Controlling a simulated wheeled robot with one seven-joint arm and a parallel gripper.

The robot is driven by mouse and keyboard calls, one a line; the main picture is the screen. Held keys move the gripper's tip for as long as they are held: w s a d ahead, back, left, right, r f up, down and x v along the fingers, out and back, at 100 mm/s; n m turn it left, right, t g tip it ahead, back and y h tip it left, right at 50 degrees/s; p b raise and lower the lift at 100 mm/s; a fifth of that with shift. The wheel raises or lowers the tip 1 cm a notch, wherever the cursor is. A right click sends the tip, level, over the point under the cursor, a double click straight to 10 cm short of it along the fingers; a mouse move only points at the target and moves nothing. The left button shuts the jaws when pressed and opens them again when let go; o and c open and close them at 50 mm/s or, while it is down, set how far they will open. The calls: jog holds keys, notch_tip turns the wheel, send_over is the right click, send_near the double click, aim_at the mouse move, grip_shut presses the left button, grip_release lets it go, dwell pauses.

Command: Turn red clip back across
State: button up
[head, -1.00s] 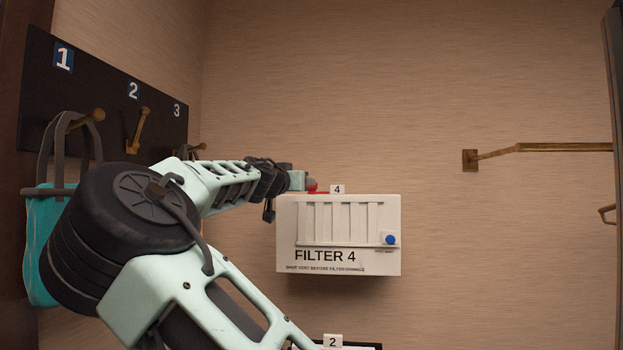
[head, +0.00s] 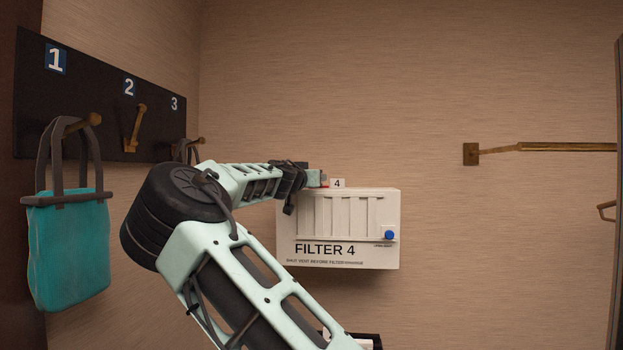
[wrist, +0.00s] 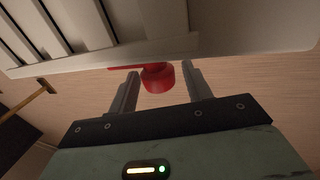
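The red clip (wrist: 157,78) shows in the wrist view at the edge of the white filter box, with a round red knob and a thin red bar along the box edge. My gripper (wrist: 158,82) is open, with one finger on each side of the red knob. A gap shows between the knob and each finger. My gripper (head: 323,180) partly hides the clip in the head view.
A dark board with numbered hooks (head: 60,110) hangs on the left wall, with a teal bag (head: 68,255) on hook 1. A blue button (head: 389,235) is on the box front. A brass rail (head: 560,147) is at right. The wall between is clear.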

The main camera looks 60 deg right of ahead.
jog(key=c, duration=0.7)
